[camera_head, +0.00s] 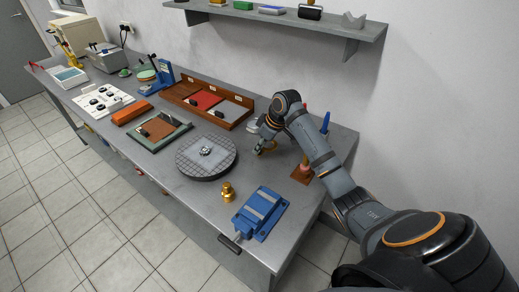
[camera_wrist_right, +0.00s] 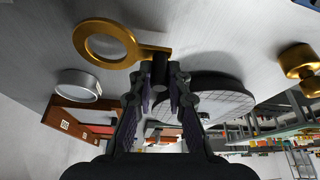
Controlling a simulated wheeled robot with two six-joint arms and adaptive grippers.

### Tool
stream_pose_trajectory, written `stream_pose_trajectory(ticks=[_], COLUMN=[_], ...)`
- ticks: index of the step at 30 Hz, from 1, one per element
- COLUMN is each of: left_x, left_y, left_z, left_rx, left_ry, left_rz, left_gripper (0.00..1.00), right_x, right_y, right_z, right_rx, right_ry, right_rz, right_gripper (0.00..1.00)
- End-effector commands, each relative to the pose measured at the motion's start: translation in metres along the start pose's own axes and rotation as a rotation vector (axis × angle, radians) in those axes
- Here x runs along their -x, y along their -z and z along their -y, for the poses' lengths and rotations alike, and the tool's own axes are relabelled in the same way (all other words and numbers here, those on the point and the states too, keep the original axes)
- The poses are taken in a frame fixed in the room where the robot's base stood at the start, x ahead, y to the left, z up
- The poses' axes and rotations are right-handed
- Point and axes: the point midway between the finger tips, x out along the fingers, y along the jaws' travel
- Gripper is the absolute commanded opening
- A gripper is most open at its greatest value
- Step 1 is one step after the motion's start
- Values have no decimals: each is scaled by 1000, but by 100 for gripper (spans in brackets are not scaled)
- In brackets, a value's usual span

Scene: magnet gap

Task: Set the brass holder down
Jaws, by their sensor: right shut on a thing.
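The brass holder (camera_wrist_right: 136,47), a flat ring with a short stem and a dark round post, is at my right gripper (camera_wrist_right: 160,82) in the right wrist view. The gripper's fingers are shut on its post end. In the head view the right gripper (camera_head: 262,138) is low over the back right of the grey bench (camera_head: 198,215), and the holder (camera_head: 269,147) shows as a small brass patch, partly hidden by the arm. I cannot tell whether the holder touches the bench top. My left gripper is not in view.
A round gridded plate (camera_head: 190,164) lies left of the gripper. A brass knobbed piece (camera_head: 228,192) and a blue vise-like block (camera_head: 261,211) stand nearer the front. A wooden tray (camera_head: 181,90) is behind left. A white round piece (camera_wrist_right: 78,83) sits near the holder.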

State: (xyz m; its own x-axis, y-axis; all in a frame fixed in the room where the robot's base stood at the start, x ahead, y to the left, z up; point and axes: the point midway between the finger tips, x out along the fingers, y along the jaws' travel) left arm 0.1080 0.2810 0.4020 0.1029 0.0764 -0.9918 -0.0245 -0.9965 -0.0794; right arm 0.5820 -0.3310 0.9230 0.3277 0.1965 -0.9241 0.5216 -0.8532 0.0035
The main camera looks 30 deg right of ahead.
Motion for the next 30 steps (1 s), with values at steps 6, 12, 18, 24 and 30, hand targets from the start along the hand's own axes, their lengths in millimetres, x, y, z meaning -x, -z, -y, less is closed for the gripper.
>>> stream_pose_trajectory(ticks=[6, 12, 18, 24, 30], left_x=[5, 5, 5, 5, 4], left_y=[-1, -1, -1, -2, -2], left_z=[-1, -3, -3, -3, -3], left_rx=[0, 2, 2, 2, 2], left_ry=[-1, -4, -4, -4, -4], left_rz=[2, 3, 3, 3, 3], left_gripper=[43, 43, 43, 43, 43], right_x=[-16, -16, -18, -18, -11], right_y=[-6, -6, -7, -7, -6], right_z=[0, 1, 1, 1, 0], right_rx=[1, 1, 0, 0, 0], right_ry=[-1, -1, -1, -1, -3], right_rz=[-1, -1, 0, 0, -1], right_gripper=[0, 0, 35, 39, 39])
